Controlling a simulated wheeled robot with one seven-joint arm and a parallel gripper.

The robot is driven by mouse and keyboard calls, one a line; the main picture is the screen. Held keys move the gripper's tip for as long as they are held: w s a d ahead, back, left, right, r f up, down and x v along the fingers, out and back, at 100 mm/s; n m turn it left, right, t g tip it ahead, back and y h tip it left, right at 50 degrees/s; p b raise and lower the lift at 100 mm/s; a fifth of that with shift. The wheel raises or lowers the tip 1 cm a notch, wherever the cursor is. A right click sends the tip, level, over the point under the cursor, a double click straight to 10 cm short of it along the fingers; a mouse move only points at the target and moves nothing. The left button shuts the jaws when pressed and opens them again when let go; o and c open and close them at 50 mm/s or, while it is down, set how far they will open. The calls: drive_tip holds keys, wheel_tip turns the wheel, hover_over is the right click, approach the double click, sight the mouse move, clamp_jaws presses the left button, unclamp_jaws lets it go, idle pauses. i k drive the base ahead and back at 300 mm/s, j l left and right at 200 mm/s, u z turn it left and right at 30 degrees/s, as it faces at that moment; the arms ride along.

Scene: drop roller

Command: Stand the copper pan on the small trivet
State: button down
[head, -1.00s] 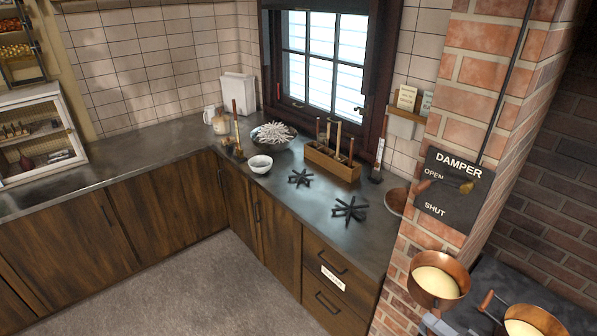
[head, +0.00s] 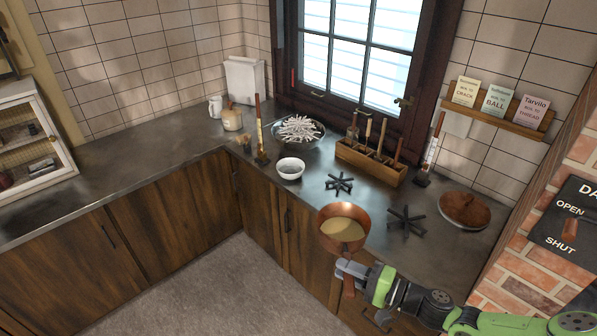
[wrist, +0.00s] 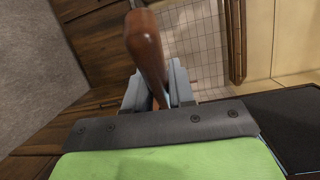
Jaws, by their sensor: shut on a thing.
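The copper pan (head: 343,238) holds a pale yellow content and is level in the head view, in front of the counter's front edge. My gripper (head: 349,277) is shut on the pan's wooden handle, which also shows in the wrist view (wrist: 146,45). The pan body is not clear in the wrist view. The small trivet (head: 339,184), a black star shape, lies bare on the counter behind the pan. A larger black trivet (head: 406,221) lies to its right, also bare.
A white bowl (head: 290,168) stands left of the small trivet. A wooden utensil box (head: 370,163) stands behind the trivets. A round copper lid (head: 465,209) lies at the right, near the brick pillar (head: 530,270). The counter (head: 372,200) between the trivets is clear.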

sight(335, 192)
drive_tip(key=i+j+u, duration=0.1)
drive_tip(key=i+u, duration=0.15)
drive_tip(key=i, duration=0.2)
drive_tip(key=i+u, duration=0.25)
drive_tip(key=i, duration=0.2)
drive_tip(key=i+l+u, duration=0.1)
drive_tip(key=l, duration=0.15)
drive_tip(key=l+u, duration=0.1)
drive_tip(key=l, duration=0.15)
drive_tip(key=i, duration=0.05)
